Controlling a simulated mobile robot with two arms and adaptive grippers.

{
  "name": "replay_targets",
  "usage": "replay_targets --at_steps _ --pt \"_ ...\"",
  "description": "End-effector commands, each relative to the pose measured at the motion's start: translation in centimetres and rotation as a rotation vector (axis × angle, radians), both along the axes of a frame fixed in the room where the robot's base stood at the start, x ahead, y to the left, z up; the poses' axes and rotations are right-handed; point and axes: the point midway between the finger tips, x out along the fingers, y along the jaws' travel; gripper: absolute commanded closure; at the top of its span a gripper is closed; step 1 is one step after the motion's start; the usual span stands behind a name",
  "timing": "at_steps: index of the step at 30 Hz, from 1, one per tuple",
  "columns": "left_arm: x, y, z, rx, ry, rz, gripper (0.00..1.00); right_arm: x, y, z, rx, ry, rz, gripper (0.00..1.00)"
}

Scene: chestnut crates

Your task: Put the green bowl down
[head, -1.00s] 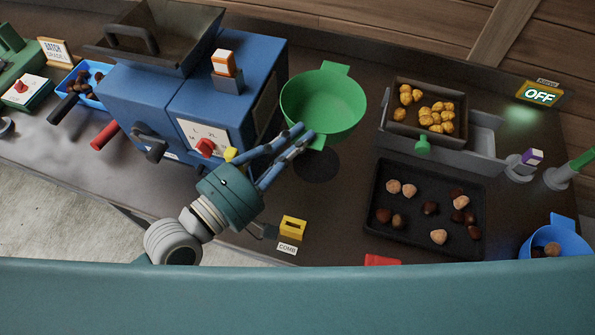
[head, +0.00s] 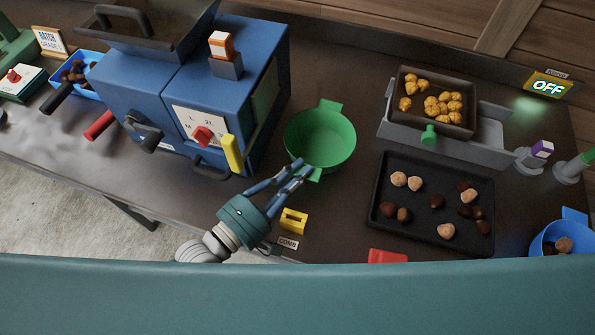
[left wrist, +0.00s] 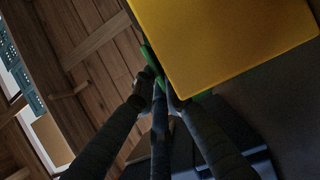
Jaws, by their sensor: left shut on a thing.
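The green bowl (head: 320,140) stands upright and looks empty, right of the blue machine. It has a tab at the back and another at the front. My left gripper (head: 299,170) is shut on the front tab, reaching in from the lower left. The bowl looks low, at or close to the table; I cannot tell whether it touches. The dark round spot on the table is hidden now, apparently by the bowl. The left wrist view shows my dark fingers with slivers of green (left wrist: 149,58) between them. My right gripper is not in view.
The blue machine (head: 190,100) with a yellow lever (head: 233,153) stands left of the bowl. A yellow block (head: 293,221) is close to my left gripper. A black tray (head: 415,240) of nuts lies to the right. A large yellow surface (left wrist: 225,45) fills the upper wrist view.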

Motion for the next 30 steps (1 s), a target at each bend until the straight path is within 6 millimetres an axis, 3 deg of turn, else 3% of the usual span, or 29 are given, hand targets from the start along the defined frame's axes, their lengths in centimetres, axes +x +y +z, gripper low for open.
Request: replay_targets --at_steps 9,10,12,23,30 --pt "0.0 0.0 -0.4 -0.001 -0.001 0.0 1.0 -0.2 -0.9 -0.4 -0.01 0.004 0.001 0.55" --pt "0.0 0.0 -0.3 0.0 0.001 0.0 0.83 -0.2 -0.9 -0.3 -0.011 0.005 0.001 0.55" --pt "0.0 0.0 -0.3 0.0 0.001 0.0 0.7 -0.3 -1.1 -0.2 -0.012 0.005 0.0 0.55" --pt "0.0 0.0 0.3 0.0 0.001 0.0 0.7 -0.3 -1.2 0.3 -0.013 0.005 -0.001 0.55" --pt "-3.1 2.9 -0.3 0.004 0.006 -0.002 0.7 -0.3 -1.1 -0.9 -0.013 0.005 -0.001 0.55"
